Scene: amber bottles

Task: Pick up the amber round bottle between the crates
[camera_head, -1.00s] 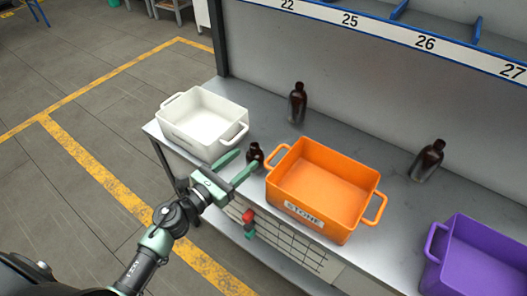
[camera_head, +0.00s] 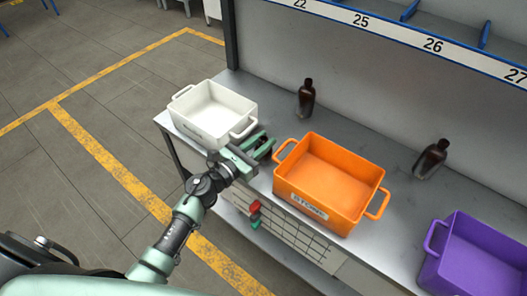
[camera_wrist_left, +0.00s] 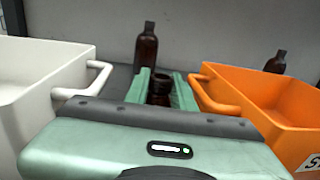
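The amber round bottle (camera_wrist_left: 159,92) is small, dark brown and upright between the white and orange crates. In the left wrist view it stands between the two green fingers of my left gripper (camera_wrist_left: 162,88). In the head view the left gripper (camera_head: 262,146) reaches in from the left between the crates, and its fingers hide most of the bottle. The fingers look open, one on each side of the bottle; I cannot tell whether either touches it. My right gripper is not in view.
The white crate (camera_head: 190,128) is close on the left and the orange crate (camera_head: 345,212) close on the right. A taller amber bottle (camera_head: 306,98) stands behind the gap. Another amber bottle (camera_head: 431,158) and a purple crate (camera_head: 470,262) are farther right on the grey bench.

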